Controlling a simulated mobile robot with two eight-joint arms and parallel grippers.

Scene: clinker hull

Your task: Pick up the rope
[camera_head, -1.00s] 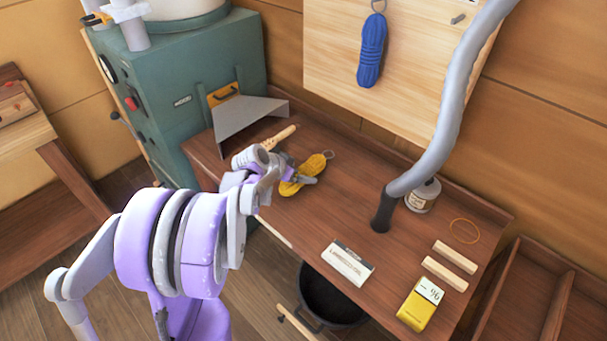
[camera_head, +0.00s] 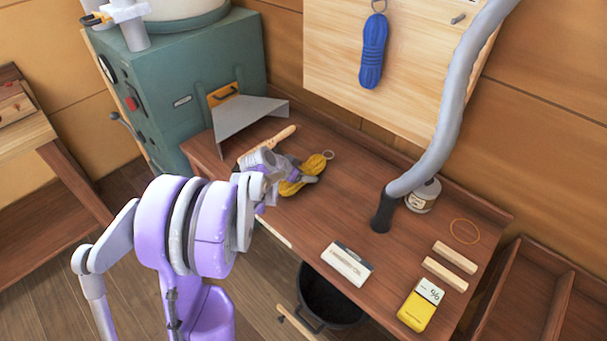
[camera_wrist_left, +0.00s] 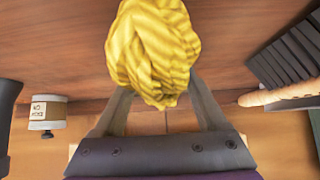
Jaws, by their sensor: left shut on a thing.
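A yellow rope bundle (camera_head: 312,166) with a small metal ring at its far end is at the left part of the brown workbench (camera_head: 330,215). My left gripper (camera_head: 305,182) is shut on this yellow rope. In the left wrist view the rope (camera_wrist_left: 152,45) fills the space between the fingers. I cannot tell whether the rope touches the bench. A blue rope bundle (camera_head: 372,52) hangs by a ring on the light wooden board. My right gripper is not in view.
A wooden-handled brush (camera_head: 283,133) and a grey metal chute (camera_head: 245,115) lie beyond the gripper, by a green machine (camera_head: 180,95). A grey hose (camera_head: 450,110) comes down to the bench. A jar (camera_head: 422,196), wooden sticks and a yellow box (camera_head: 421,305) are on the right.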

